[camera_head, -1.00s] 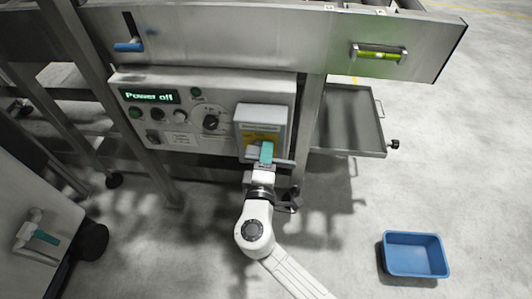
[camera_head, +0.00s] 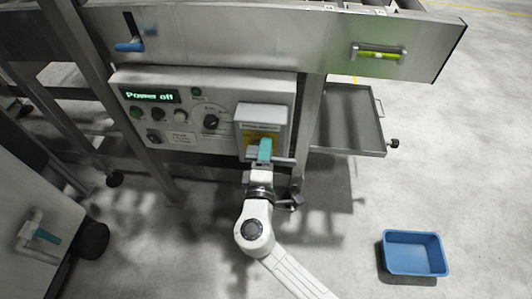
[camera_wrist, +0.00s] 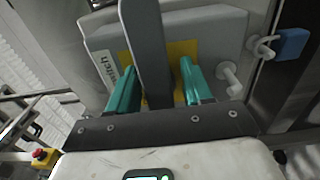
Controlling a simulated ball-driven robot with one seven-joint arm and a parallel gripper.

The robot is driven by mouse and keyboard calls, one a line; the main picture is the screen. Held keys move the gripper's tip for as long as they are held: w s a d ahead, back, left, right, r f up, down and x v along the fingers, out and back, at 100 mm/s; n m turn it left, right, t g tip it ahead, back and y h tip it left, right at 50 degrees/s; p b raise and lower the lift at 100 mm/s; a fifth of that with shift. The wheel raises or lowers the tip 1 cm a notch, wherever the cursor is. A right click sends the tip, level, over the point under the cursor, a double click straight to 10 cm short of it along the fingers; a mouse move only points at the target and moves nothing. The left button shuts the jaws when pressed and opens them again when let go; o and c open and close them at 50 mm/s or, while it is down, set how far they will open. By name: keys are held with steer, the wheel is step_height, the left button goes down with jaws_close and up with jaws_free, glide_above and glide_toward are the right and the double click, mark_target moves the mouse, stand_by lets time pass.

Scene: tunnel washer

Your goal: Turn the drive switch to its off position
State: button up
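The drive switch is a grey box (camera_head: 262,116) with a yellow plate, at the right end of the control panel. In the wrist view the box (camera_wrist: 225,25) carries a label, partly readable as "switch". A long grey lever (camera_wrist: 150,55) stands out in front of its yellow plate. My gripper (camera_head: 264,150) is at the lower front of the box. In the wrist view its two teal fingers (camera_wrist: 158,85) are apart, one on each side of the lever. A gap shows on the right; contact on the left is unclear. The head view hides most of the lever.
The control panel (camera_head: 175,137) has several knobs and buttons, and its display (camera_head: 150,96) reads "Power off". A blue handle (camera_head: 129,46) sits above. A metal tray (camera_head: 350,136) juts out at right. A blue bin (camera_head: 414,272) stands on open floor.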

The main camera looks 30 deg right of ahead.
steer(key=v, duration=1)
steer(key=shift+s+a+p, duration=0.2)
steer(key=shift+s+p, duration=0.15)
steer(key=shift+p, duration=0.05)
